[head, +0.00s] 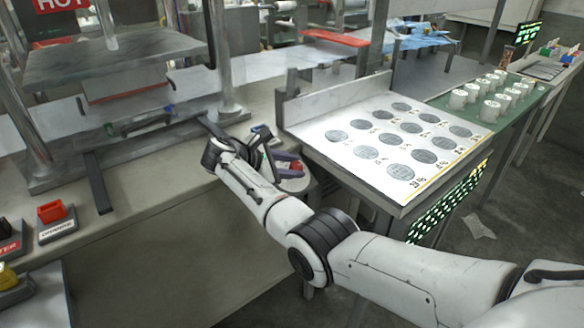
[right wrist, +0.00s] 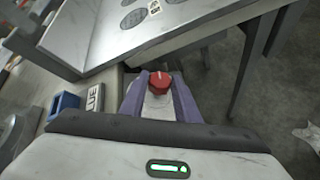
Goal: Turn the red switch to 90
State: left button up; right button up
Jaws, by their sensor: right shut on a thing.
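The red switch (right wrist: 160,83) shows in the right wrist view as a small red knob on a pale base. The purple fingers of my right gripper (right wrist: 160,77) stand on both sides of it, and the gripper is shut on the knob. In the head view my right gripper (head: 297,164) reaches the bench corner beside the white table, and its fingers mostly hide the red switch. I cannot read the knob's angle or any scale marks. My left gripper is not in view.
A blue switch (right wrist: 65,103) with a partly cut-off label stands left of the red one. A red-orange knob (head: 50,211) and a press (head: 120,60) are on the left.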

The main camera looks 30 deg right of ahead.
jog(key=shift+d, duration=0.1)
jog(key=o, duration=1)
jog(key=shift+o, duration=0.2)
jog(key=v, duration=1)
jog(key=shift+p, duration=0.3)
jog(key=shift+s, duration=0.1)
